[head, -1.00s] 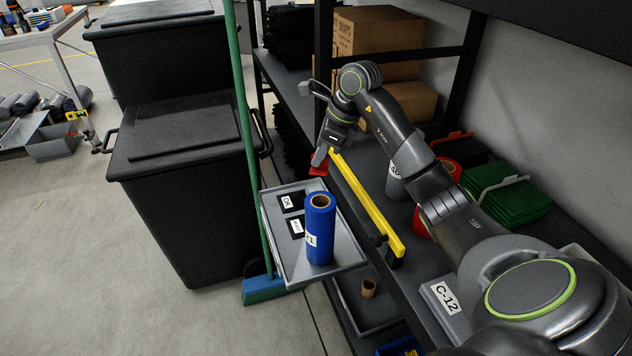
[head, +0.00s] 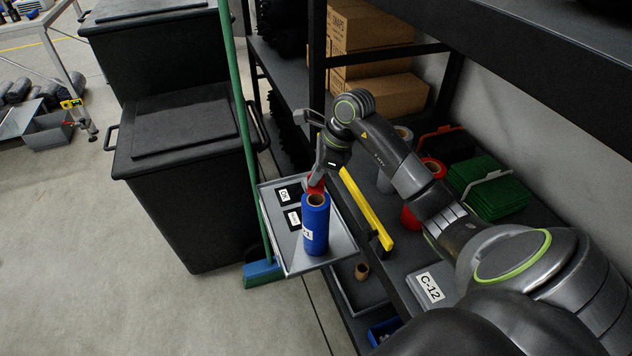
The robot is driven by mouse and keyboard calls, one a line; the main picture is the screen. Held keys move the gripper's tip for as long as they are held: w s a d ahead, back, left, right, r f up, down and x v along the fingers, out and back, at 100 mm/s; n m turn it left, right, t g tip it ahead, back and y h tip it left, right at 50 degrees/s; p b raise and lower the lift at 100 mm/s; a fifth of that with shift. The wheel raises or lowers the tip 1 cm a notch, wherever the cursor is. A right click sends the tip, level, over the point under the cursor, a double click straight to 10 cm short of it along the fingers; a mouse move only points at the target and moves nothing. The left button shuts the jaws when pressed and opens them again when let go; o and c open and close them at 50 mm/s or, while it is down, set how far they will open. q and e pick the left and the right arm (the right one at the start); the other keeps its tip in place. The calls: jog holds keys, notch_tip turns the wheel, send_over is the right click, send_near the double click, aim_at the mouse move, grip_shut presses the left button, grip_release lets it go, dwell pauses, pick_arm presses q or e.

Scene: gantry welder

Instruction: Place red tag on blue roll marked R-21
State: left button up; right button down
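The blue roll (head: 316,228) stands upright on a grey tray (head: 342,252) that sticks out from the shelf. A white label with black print shows on its left side, only partly readable. My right gripper (head: 317,178) is just behind and above the roll's top, pointing down. It is shut on the red tag (head: 316,186), which shows as a small red patch at the fingertips, close to the roll's far rim. I cannot tell whether the tag touches the roll. My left gripper is not in view.
Black labels (head: 290,193) lie on the tray. A yellow bar (head: 366,208) runs along the shelf edge beside my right arm. Red rolls and green folded material (head: 487,186) sit on the shelf. A green broom (head: 240,110) and black bins (head: 190,170) stand left.

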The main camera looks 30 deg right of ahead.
notch_tip(320, 180, down, 3)
jog(key=shift+f, duration=0.1)
jog(key=shift+f, duration=0.15)
jog(key=c, duration=1.6)
grip_release()
jog(key=shift+c, duration=0.2)
